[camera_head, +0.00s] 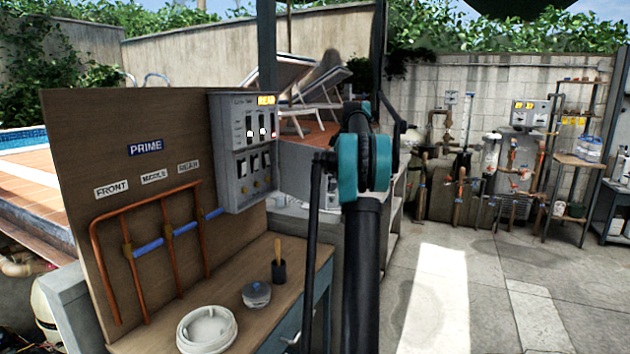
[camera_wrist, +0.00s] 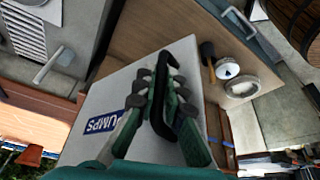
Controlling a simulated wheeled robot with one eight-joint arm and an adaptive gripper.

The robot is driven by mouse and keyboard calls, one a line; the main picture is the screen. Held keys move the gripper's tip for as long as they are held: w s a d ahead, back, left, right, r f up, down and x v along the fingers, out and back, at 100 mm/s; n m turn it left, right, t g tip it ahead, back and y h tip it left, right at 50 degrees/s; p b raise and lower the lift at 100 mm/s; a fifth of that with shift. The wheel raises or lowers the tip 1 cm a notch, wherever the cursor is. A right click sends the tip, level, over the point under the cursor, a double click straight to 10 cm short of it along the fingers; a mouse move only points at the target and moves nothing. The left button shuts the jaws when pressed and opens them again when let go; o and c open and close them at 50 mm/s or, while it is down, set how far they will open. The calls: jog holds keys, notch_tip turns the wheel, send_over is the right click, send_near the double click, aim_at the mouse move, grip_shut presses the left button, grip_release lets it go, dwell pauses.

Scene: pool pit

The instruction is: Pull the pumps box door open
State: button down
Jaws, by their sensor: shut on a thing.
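In the wrist view, the pumps box door (camera_wrist: 102,100) is a pale grey panel with a blue label, partly covered, on which "UMPS" reads. A black bar handle (camera_wrist: 158,108) stands on it. My gripper (camera_wrist: 160,90) has its green-and-black fingers closed around this handle from both sides. In the head view, my dark arm with a teal joint fills the middle, and my gripper and the handle cannot be made out. A grey box (camera_head: 243,165) with switches and a lit display stands left of my arm. How far the door stands open cannot be told.
A wooden bench (camera_head: 222,290) stands below the grey box, carrying a white round lid (camera_head: 206,331), a small round container (camera_head: 256,295) and a brush in a black cup (camera_head: 279,270). A wooden board (camera_head: 80,140) with copper pipes rises behind it. The paved floor (camera_head: 480,290) at right is clear.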

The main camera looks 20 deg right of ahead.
jog(key=shift+w+d, duration=0.45)
jog(key=shift+d, duration=0.3)
jog(key=shift+w+d, duration=0.5)
jog(key=shift+d, duration=0.25)
jog(key=shift+w+d, duration=0.45)
jog(key=shift+d, duration=0.3)
jog(key=c, duration=1.9)
grip_release()
jog(key=shift+d, duration=0.15)
jog(key=s+d+r, duration=0.1)
jog(key=s+d, duration=0.1)
jog(key=d, duration=0.2)
jog(key=s+d, duration=0.2)
jog(key=d, duration=0.1)
jog(key=s+d+r, duration=0.1)
jog(key=d, duration=0.3)
jog(key=shift+s+d+r, duration=0.35)
jog(key=shift+s, duration=0.05)
